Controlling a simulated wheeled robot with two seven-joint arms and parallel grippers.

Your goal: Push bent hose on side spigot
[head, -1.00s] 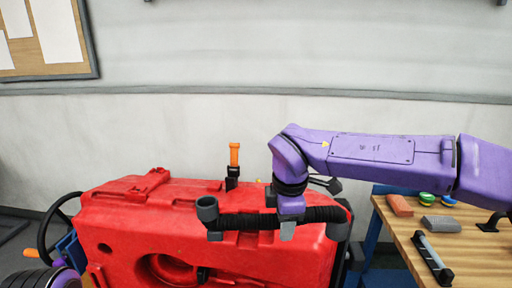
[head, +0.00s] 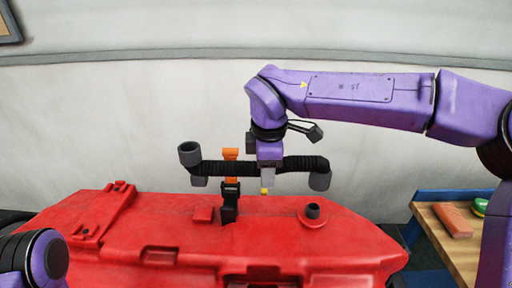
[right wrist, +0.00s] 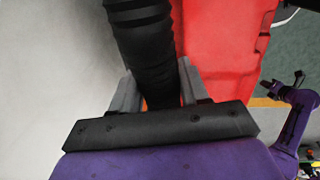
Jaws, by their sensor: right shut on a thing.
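The bent hose (head: 306,163) is black and ribbed with grey cuffs. Its left cuff (head: 189,153) turns up and its right cuff (head: 320,180) turns down. My right gripper (head: 268,181) is shut around the middle of the hose and holds it above the red tank (head: 330,240). The right wrist view shows the hose (right wrist: 143,40) between my right fingers (right wrist: 155,92). A short dark spigot (head: 313,211) in a round red collar stands on the tank, below the right cuff and apart from it in the picture.
A black fitting (head: 230,203) with an orange top (head: 230,153) rises from the tank, overlapping the hose in the picture. A wooden table (head: 446,245) with a reddish block (head: 453,220) stands at the right. A plain wall is behind.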

